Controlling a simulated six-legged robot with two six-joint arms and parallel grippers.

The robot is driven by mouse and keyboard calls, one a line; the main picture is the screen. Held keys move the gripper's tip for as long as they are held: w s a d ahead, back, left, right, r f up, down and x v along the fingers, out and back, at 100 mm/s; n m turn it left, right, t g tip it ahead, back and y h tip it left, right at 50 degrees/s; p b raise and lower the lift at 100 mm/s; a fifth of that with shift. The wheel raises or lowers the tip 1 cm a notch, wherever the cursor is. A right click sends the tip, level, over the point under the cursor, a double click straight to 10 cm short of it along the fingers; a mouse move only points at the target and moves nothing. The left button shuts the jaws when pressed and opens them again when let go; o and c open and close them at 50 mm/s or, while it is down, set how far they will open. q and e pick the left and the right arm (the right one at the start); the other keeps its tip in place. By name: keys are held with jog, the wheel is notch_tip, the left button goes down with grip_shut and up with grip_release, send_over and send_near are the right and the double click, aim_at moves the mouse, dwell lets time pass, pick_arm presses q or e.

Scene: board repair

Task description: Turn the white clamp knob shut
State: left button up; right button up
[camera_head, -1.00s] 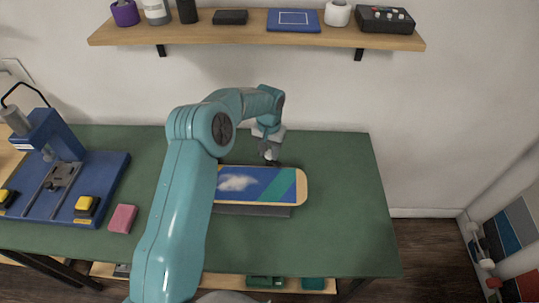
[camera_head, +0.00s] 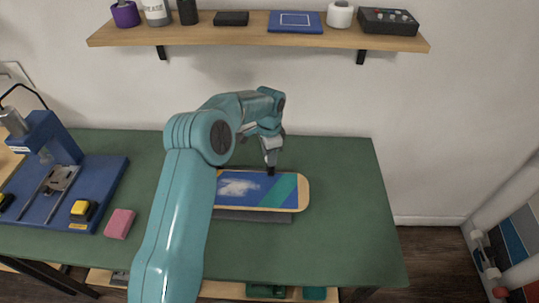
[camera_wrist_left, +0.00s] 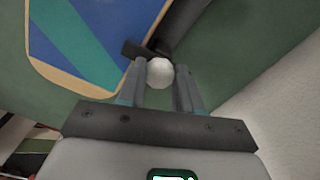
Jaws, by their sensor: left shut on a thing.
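The white clamp knob (camera_wrist_left: 160,72) shows in the left wrist view between the fingertips of my left gripper (camera_wrist_left: 161,82), which is shut on it. In the head view my left gripper (camera_head: 271,168) points down at the far edge of the board, and the knob is hidden there. The board (camera_head: 255,188), blue with a white cloud, a teal stripe and a tan rim, lies on a dark grey holder (camera_head: 252,215). It also shows in the left wrist view (camera_wrist_left: 92,38), beside the dark clamp bar (camera_wrist_left: 135,50). My right gripper is not in view.
The green table (camera_head: 340,225) is clear to the right of the board. A blue press (camera_head: 60,185) with yellow buttons and a pink block (camera_head: 120,223) are on the left. A wooden shelf (camera_head: 225,37) with several items hangs on the wall behind.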

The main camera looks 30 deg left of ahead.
pick_arm(q)
jog(key=shift+w+r+m, duration=0.1)
jog(key=shift+r+m, duration=0.1)
jog(key=shift+m, duration=0.5)
jog(key=o, duration=1)
jog(key=shift+o, duration=0.2)
jog(key=shift+f, duration=0.1)
notch_tip(320, 180, up, 16)
jog(key=shift+r, duration=0.2)
